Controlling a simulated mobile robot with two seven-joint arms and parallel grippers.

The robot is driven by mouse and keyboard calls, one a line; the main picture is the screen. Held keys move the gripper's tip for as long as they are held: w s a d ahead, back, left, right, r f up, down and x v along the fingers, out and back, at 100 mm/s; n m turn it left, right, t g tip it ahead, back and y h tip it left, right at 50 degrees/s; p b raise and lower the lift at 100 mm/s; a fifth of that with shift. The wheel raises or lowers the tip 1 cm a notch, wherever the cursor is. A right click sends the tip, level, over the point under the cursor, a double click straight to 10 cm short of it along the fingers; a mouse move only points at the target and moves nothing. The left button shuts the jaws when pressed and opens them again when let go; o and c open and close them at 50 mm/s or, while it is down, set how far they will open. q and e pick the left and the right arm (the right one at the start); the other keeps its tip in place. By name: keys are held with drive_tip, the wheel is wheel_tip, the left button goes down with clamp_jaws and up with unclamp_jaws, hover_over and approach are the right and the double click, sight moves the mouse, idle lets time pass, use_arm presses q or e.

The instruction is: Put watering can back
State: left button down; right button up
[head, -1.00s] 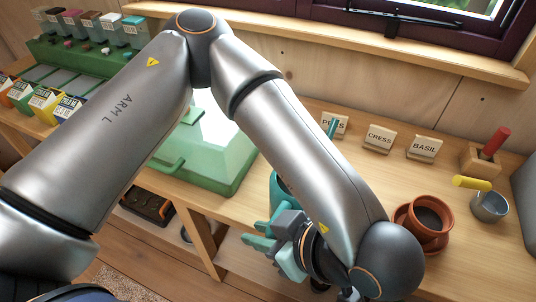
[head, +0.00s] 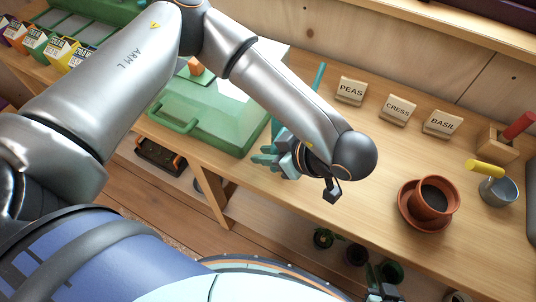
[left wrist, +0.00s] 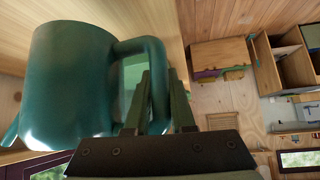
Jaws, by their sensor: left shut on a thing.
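The teal watering can is mostly hidden behind my left arm in the head view, where its thin spout (head: 318,82) sticks out above the forearm. In the left wrist view the watering can (left wrist: 68,85) fills the left side, with its handle between the fingers. My left gripper (head: 272,155) is shut on that handle, over the front of the bench beside the green-based cloche; its fingers also show in the left wrist view (left wrist: 160,100). My right gripper (head: 382,284) is low at the bottom edge, partly cut off, and its opening is unclear.
The green-based cloche (head: 222,125) stands left of the can. PEAS (head: 350,91), CRESS (head: 398,109) and BASIL (head: 442,124) signs line the back. A terracotta pot (head: 433,204) on a saucer and a metal cup (head: 498,191) stand right. Bench between them is clear.

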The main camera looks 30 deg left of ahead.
use_arm(q)
drive_tip(key=shift+w+a+f, duration=0.2)
drive_tip(key=shift+w+f, duration=0.7)
drive_tip(key=shift+f, duration=0.05)
drive_tip(key=shift+w+a+f, duration=0.1)
drive_tip(key=shift+w+f, duration=0.05)
drive_tip(key=shift+f, duration=0.8)
drive_tip(key=shift+w+f, duration=0.15)
drive_tip(key=shift+f, duration=0.75)
drive_tip(key=shift+f, duration=0.1)
drive_tip(key=shift+f, duration=0.15)
drive_tip(key=c, duration=0.8)
unclamp_jaws()
drive_tip(key=shift+o, duration=0.2)
drive_tip(key=shift+r, duration=0.2)
drive_tip(key=b+v, duration=0.1)
drive_tip(key=v, duration=1.1)
